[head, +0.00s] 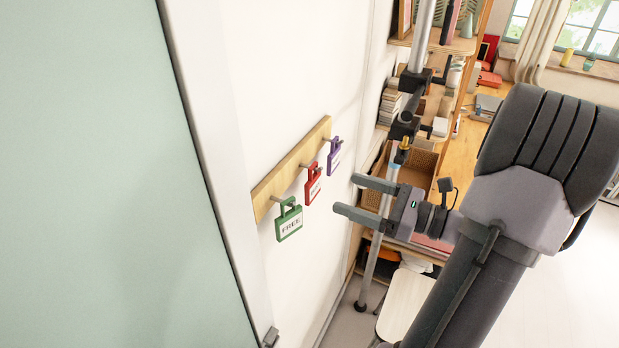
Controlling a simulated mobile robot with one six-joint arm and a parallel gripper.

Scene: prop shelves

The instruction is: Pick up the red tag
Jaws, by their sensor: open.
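The red tag (313,185) hangs from a peg on a wooden rail (263,196) fixed to the white wall. It hangs between a green tag (289,222) marked FREE, at its lower left, and a purple tag (334,156), at its upper right. My gripper (345,194) is to the right of the red tag, its two fingers pointing left toward the wall. The fingers are apart with nothing between them. No contact with any tag shows.
A grey upright pole (371,262) stands behind my gripper. Shelves with books and a woven box (417,164) are beyond it. A pale green panel (100,180) fills the left side. A white stool or seat (405,305) is below my gripper.

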